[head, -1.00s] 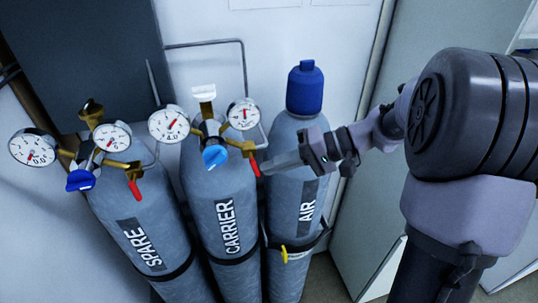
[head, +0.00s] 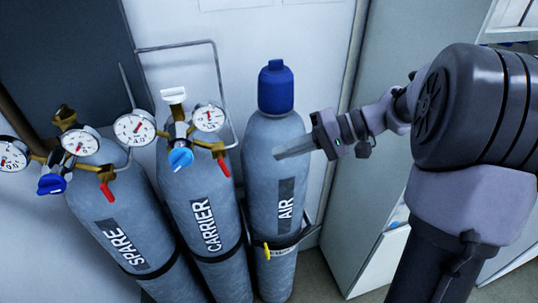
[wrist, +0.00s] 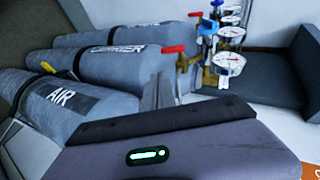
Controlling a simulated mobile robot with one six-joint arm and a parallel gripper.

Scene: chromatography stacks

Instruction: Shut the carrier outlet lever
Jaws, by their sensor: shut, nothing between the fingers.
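The carrier regulator has a red outlet lever (head: 223,165) at its right end, pointing down and slightly right beside the CARRIER cylinder (head: 203,205). In the wrist view a red lever (wrist: 172,49) shows beyond my fingers, by the top of the CARRIER cylinder (wrist: 115,68). My gripper (head: 278,155) is shut and empty, in front of the upper AIR cylinder (head: 288,178), to the right of the lever and apart from it. In the wrist view my gripper (wrist: 158,88) points toward the regulators.
The SPARE cylinder (head: 112,215) has its own red lever (head: 107,192) and a blue knob (head: 52,184). The carrier regulator has a blue knob (head: 181,158) and gauges (head: 209,118). The AIR cylinder has a blue cap (head: 276,88). A grey cabinet (head: 385,110) stands right.

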